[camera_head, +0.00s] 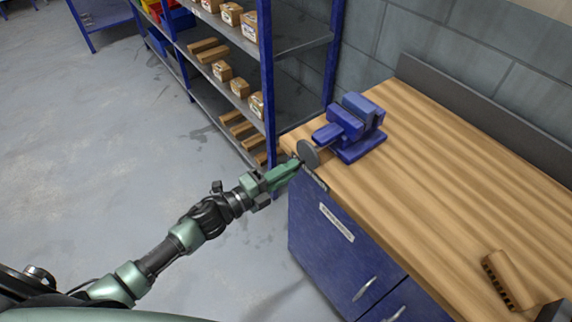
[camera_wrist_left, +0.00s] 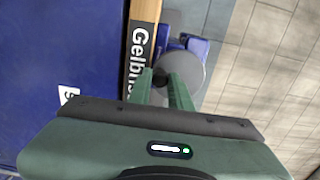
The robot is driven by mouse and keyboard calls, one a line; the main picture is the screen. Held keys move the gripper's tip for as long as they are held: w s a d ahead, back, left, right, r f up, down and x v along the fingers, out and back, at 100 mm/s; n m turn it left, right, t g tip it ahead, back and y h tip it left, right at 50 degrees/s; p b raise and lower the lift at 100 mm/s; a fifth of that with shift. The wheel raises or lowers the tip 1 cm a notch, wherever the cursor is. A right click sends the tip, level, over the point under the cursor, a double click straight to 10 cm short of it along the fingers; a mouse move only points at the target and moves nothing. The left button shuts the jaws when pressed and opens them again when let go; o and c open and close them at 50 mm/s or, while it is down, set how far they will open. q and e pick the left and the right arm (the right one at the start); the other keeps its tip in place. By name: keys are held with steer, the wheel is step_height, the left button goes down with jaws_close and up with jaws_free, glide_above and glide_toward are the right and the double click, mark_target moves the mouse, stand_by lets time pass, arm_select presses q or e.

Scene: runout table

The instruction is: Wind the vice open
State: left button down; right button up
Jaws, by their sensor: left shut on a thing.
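The blue vice (camera_head: 352,126) is fixed on the wooden workbench (camera_head: 450,150) near its left end. A round grey handwheel (camera_head: 308,153) sits at the vice's near end, by the bench's front edge. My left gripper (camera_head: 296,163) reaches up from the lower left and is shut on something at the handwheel. In the left wrist view its green fingers (camera_wrist_left: 161,90) close at a dark knob (camera_wrist_left: 160,77) in front of the grey wheel (camera_wrist_left: 188,70). The vice (camera_wrist_left: 196,44) is partly hidden behind the wheel there. The jaw gap cannot be made out. My right gripper is not in view.
A blue cabinet (camera_head: 330,240) with a label and handles stands under the bench. A slotted wooden block (camera_head: 508,280) lies on the bench at the lower right. Blue shelving (camera_head: 266,60) with cartons stands left of the bench. The grey floor at left is open.

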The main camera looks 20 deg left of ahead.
arm_select(q)
steer(key=n, duration=0.1)
steer(key=n+p, duration=0.2)
steer(key=shift+s+d+r, duration=0.1)
steer(key=shift+s+d, duration=0.15)
steer(key=shift+d, duration=0.15)
steer(key=shift+n, duration=0.4)
